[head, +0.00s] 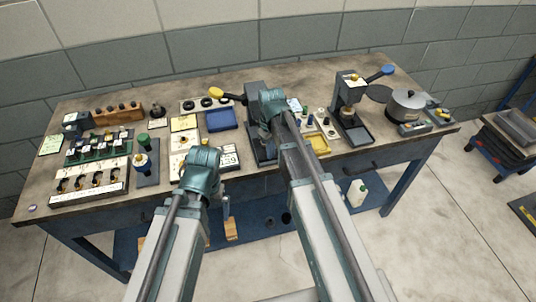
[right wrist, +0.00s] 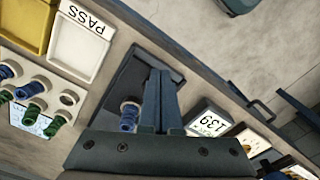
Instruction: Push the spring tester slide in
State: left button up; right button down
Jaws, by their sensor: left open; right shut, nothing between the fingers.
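The spring tester (head: 254,96), a dark upright press with a yellow-knobbed lever, stands mid-table, partly hidden by my right arm. In the right wrist view its dark base or slide plate (right wrist: 124,80) lies beneath my gripper, with a blue spring (right wrist: 128,116) on it. My right gripper (right wrist: 164,78) is shut and empty, pointing over this plate beside the spring; contact cannot be told. In the head view its fingers are hidden behind the arm. My left gripper (head: 226,206) is open and hangs at the table's front edge, away from the tester.
A readout showing 139 (right wrist: 208,124) sits beside the tester. A yellow tray (right wrist: 22,28), a PASS tray (right wrist: 80,40) and several springs on pegs are on its other side. A second press with a blue knob (head: 350,100) and a round pot (head: 406,106) stand further right.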

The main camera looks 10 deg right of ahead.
jog(key=shift+w, duration=2.15)
jog(key=shift+w+a, duration=0.1)
jog(key=shift+w, duration=1.35)
jog(key=shift+s+r+p, duration=1.05)
jog(key=shift+s, duration=0.3)
notch_tip(320, 180, up, 7)
jog(key=s+p, duration=0.3)
jog(key=p, duration=0.4)
